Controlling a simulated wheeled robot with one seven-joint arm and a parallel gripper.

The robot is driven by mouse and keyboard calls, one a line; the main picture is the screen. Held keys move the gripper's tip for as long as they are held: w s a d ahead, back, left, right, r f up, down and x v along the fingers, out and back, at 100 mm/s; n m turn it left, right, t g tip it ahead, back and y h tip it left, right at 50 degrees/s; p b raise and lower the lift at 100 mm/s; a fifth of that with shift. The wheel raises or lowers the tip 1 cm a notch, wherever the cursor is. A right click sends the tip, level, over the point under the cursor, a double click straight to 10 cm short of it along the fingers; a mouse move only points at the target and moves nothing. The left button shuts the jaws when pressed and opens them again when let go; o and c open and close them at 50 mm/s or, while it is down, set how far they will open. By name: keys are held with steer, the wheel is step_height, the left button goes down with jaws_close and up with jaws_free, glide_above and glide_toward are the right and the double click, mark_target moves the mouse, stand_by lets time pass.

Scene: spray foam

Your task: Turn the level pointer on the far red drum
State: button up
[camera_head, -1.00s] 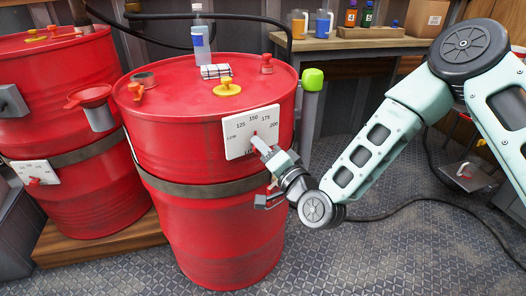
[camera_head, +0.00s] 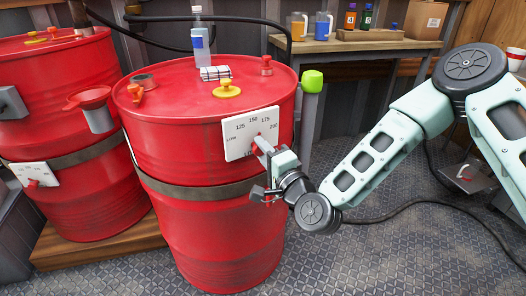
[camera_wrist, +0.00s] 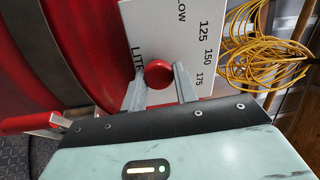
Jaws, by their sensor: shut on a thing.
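The red drum (camera_head: 213,225) in the middle of the head view carries a white level plate (camera_head: 240,141) marked LOW, 125, 150, 175 and 200. A red pointer knob (camera_wrist: 158,73) sits on this plate in the wrist view. My gripper (camera_wrist: 159,84) has one finger on each side of the knob and is shut on it. In the head view, my gripper (camera_head: 260,140) reaches the plate from the lower right and hides part of the pointer and lettering. A second red drum (camera_head: 75,200) at the left has its own white plate (camera_head: 35,172) with a red pointer.
A bottle (camera_head: 200,42), a checked cloth (camera_head: 216,73) and a yellow cap (camera_head: 227,89) are on the middle drum's top. A bench (camera_head: 365,44) is behind. Yellow cable (camera_wrist: 262,55) hangs beside the plate.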

steer(key=shift+d+f, duration=0.1)
steer(key=shift+f, duration=0.05)
steer(key=o, duration=1)
steer(key=shift+c, duration=0.2)
steer(key=p+v, duration=0.7)
steer(key=v, duration=1)
steer(key=shift+s+d+f, duration=0.1)
steer(key=shift+s, duration=0.1)
